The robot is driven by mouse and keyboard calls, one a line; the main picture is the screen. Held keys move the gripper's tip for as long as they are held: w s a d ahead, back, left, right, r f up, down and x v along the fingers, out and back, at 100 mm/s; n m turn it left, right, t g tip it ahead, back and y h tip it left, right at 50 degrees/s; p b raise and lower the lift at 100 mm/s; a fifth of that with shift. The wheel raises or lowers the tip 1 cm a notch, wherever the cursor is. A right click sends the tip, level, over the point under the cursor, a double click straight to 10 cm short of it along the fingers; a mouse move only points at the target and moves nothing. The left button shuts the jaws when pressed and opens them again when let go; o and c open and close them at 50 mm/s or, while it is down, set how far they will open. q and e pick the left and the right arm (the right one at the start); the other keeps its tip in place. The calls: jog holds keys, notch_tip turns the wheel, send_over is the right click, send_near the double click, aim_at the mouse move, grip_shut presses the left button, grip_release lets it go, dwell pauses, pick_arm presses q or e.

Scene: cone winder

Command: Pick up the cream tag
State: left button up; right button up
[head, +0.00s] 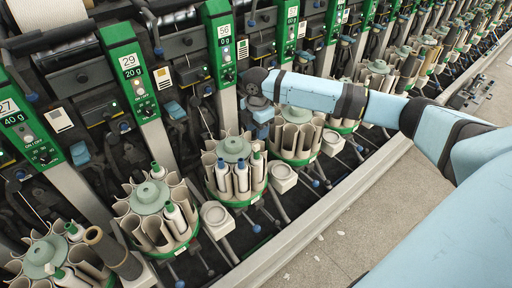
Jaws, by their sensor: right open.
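Several small pale tags are fixed to the machine's front, and I cannot tell for sure which is the cream tag. A cream-looking tag (242,49) is beside the green panel marked 56. Another pale tag (164,77) with a yellowish part is beside the panel marked 29. A whiter tag (58,119) is farther left. My right arm reaches in from the right, and my right gripper (262,128) is over the bobbin carousels, below and right of the panel marked 56. It is open; its fingertips are hard to make out. My left gripper is out of view.
Green carousels (232,150) with grey tubes and several bobbins stand in a row along the machine. Green control panels (130,72) slope above them. A metal rail (310,215) edges the machine. The floor (345,235) in front is mostly clear.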

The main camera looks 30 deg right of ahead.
aim_at(257, 145)
jog(key=shift+a+f+p, duration=0.1)
jog(key=shift+f+p, duration=0.3)
jog(key=shift+f, duration=2.75)
jog(key=shift+s, duration=0.1)
jog(key=shift+c, duration=0.4)
jog(key=c, duration=0.7)
